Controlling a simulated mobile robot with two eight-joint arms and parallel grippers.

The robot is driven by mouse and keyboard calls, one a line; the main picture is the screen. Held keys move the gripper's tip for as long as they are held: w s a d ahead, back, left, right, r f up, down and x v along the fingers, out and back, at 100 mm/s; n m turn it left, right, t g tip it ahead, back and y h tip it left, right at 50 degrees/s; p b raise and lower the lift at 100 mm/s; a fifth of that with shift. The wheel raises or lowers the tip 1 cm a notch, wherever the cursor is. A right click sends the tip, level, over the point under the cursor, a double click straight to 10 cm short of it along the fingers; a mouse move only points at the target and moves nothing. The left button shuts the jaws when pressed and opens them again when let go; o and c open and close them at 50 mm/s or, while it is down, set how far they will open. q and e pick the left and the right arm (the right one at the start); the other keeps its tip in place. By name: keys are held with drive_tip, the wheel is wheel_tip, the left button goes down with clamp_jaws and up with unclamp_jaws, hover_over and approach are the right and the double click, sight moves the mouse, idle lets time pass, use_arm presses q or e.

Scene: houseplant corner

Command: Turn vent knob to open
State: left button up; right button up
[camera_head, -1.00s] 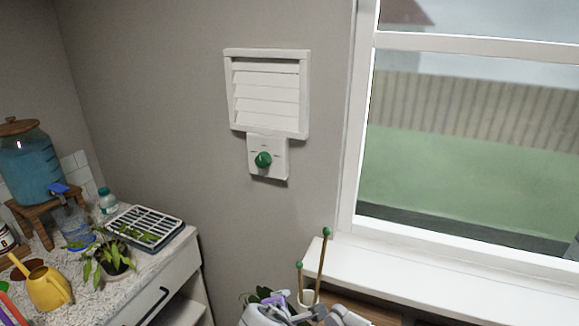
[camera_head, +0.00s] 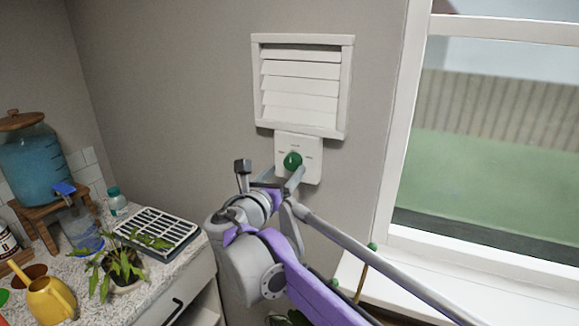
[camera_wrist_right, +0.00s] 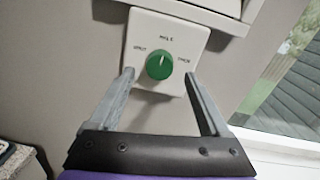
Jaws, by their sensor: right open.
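The green vent knob (camera_head: 292,161) sits on a white wall plate (camera_head: 314,172) under the white louvered vent (camera_head: 300,88). The vent's slats look closed or nearly so. In the right wrist view the knob (camera_wrist_right: 159,66) has a pale mark pointing up toward the middle of several small labels, too blurred to read surely. My right gripper (camera_head: 270,172) is in front of the plate. In the right wrist view its open fingers (camera_wrist_right: 158,82) stand left and right of the knob, apart from it, with nothing between them. My left gripper is not in view.
At left a counter (camera_head: 185,262) holds a potted plant (camera_head: 122,268), a yellow watering can (camera_head: 48,298), a slatted tray (camera_head: 158,232) and a blue water dispenser (camera_head: 35,160). A window sill (camera_head: 440,275) is at right. The wall around the vent is clear.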

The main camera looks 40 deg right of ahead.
sight(291, 164)
drive_tip(key=shift+x, duration=1.75)
clamp_jaws()
